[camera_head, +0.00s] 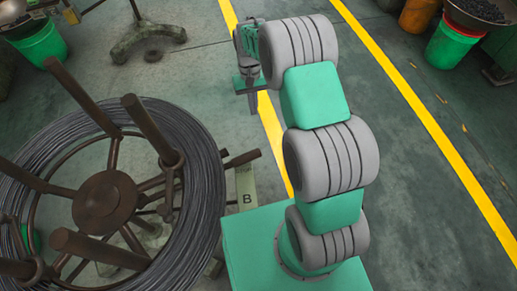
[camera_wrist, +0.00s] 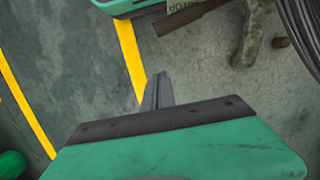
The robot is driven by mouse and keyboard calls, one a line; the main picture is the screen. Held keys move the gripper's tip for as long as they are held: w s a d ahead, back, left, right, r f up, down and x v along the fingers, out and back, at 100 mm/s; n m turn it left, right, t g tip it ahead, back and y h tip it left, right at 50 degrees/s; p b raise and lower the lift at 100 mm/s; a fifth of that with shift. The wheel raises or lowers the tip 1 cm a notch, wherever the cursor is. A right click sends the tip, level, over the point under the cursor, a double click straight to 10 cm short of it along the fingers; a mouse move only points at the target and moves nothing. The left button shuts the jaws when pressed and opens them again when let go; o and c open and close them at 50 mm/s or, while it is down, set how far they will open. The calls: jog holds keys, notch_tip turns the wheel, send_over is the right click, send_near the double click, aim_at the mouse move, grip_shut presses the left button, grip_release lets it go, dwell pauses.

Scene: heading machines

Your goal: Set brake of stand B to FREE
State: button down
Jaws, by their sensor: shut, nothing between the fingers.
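Stand B carries a large coil of dark wire (camera_head: 195,225) on a brown spoked reel (camera_head: 105,200) at the left of the head view. A pale plate marked B (camera_head: 246,187) stands at the reel's right side. A brown bar (camera_head: 243,159), which looks like the brake lever, sticks out to the right just above this plate. It also shows at the top of the wrist view (camera_wrist: 190,16), beside a lettered plate partly cut off. My gripper (camera_head: 253,108) is shut and empty, pointing down above the floor, apart from the bar and beyond it in the head view.
Another stand's foot (camera_head: 147,38) is at the top left, near a green bucket (camera_head: 42,44). A green bin (camera_head: 450,48) with a bowl of dark parts (camera_head: 478,12) is at the top right. Yellow lines (camera_head: 425,115) cross open floor.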

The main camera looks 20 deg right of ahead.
jog(key=f, duration=0.3)
jog(key=shift+w+f, duration=0.1)
jog(key=shift+w, duration=0.1)
jog(key=s+f+b, duration=0.1)
jog(key=s+f, duration=0.5)
jog(key=f, duration=0.3)
jog(key=shift+s, duration=0.25)
